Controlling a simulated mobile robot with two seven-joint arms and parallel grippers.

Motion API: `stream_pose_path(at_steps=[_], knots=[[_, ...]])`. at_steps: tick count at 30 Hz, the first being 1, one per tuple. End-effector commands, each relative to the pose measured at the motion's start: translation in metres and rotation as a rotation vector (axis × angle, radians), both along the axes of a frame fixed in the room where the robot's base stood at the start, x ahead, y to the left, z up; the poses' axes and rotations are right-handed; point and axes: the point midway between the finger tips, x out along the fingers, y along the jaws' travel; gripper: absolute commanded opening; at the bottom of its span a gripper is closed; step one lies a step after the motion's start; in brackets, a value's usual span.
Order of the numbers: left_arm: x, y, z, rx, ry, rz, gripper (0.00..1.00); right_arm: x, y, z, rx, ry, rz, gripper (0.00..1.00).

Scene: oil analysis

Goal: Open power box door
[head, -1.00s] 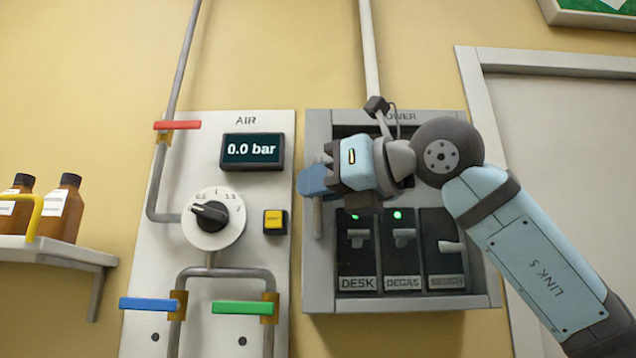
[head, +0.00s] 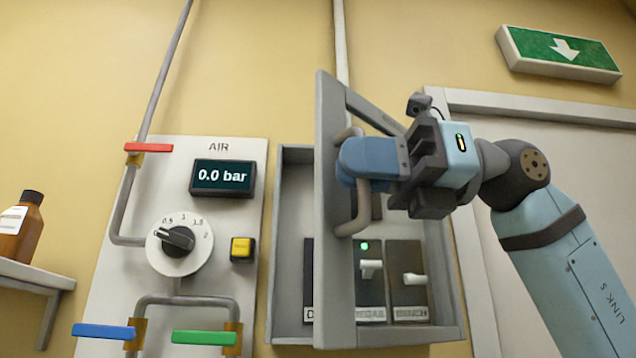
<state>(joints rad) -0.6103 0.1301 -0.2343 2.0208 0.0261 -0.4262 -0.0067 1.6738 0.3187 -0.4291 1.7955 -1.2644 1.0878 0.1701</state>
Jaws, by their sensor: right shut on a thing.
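The grey power box (head: 290,240) hangs on the wall right of the air panel. Its grey door (head: 331,265) stands swung out from the box at an angle, its handle edge towards me. My right gripper (head: 350,165) is shut on the door's curved handle (head: 358,215), with its blue fingers around the handle's upper part. Behind the door, white-levered switches (head: 408,285) show, with a green light lit above one; the leftmost switch is mostly hidden by the door. My left gripper is not in view.
The air panel (head: 112,230) has a dial (head: 179,243), a display reading 0.0 bar, a yellow button (head: 242,248) and coloured valve handles close to the box's left. A shelf (head: 35,272) holds a brown bottle (head: 22,225). A door frame is at right.

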Motion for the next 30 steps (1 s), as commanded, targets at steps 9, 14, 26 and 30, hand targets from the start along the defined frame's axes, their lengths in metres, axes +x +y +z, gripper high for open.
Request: stream_pose_path(at_steps=[9,14,26,30], knots=[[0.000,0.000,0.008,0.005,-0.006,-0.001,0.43,-0.041,-0.060,0.002,0.003,0.001,0.303,0.00],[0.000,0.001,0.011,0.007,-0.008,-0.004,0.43,-0.054,-0.094,0.002,0.003,0.001,0.454,0.00],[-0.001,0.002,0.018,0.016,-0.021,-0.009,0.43,-0.066,-0.169,0.001,0.002,0.000,0.772,0.00],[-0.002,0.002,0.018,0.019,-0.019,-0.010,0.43,-0.065,-0.187,0.001,0.001,0.000,0.799,0.00]])
